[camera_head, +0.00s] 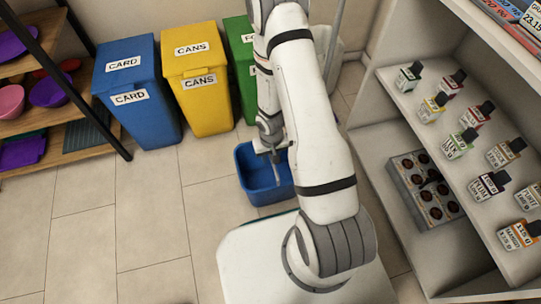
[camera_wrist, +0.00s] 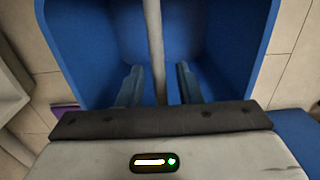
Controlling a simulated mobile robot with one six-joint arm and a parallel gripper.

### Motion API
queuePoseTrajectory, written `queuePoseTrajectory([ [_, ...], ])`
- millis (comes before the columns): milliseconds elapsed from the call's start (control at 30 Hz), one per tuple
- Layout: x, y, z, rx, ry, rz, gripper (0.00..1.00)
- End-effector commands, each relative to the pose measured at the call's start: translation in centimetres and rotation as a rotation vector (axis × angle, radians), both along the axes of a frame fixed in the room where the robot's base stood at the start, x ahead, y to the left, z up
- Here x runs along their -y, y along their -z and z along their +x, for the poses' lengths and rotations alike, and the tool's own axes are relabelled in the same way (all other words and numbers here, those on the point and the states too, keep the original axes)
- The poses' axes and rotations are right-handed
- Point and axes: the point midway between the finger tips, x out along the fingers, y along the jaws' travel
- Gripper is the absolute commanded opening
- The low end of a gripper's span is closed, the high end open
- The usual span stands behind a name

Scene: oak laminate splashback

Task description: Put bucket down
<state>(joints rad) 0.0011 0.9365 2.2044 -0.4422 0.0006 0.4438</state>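The blue bucket (camera_head: 258,183) is upright in front of my base in the head view, beside my arm. It seems to stand on the floor tiles, though I cannot fully see its underside. In the wrist view the bucket (camera_wrist: 90,40) fills the upper middle, with its inside showing. A thin grey handle bar (camera_wrist: 154,40) crosses over its opening. My gripper (camera_wrist: 160,78) has its two fingers apart, one on each side of the bar, with blue showing in the gaps. In the head view my gripper (camera_head: 274,152) is over the bucket's rim, partly hidden by my arm.
Blue card (camera_head: 140,100), yellow cans (camera_head: 203,95) and green (camera_head: 240,60) bins stand at the back. A wooden shelf (camera_head: 60,130) with purple dishes is at left. A white shelf (camera_head: 400,190) with small labelled bottles is at right. The floor at left is clear.

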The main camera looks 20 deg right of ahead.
Motion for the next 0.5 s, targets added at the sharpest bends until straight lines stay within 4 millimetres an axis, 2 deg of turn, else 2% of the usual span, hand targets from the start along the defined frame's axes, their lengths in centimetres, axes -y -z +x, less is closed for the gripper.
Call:
queuePoseTrajectory([
  [267, 0.0, -0.1, 0.0, 0.000, -0.001, 0.000, 0.32],
  [500, -0.1, -1.7, 0.0, 0.000, -0.001, 0.000, 0.32],
])
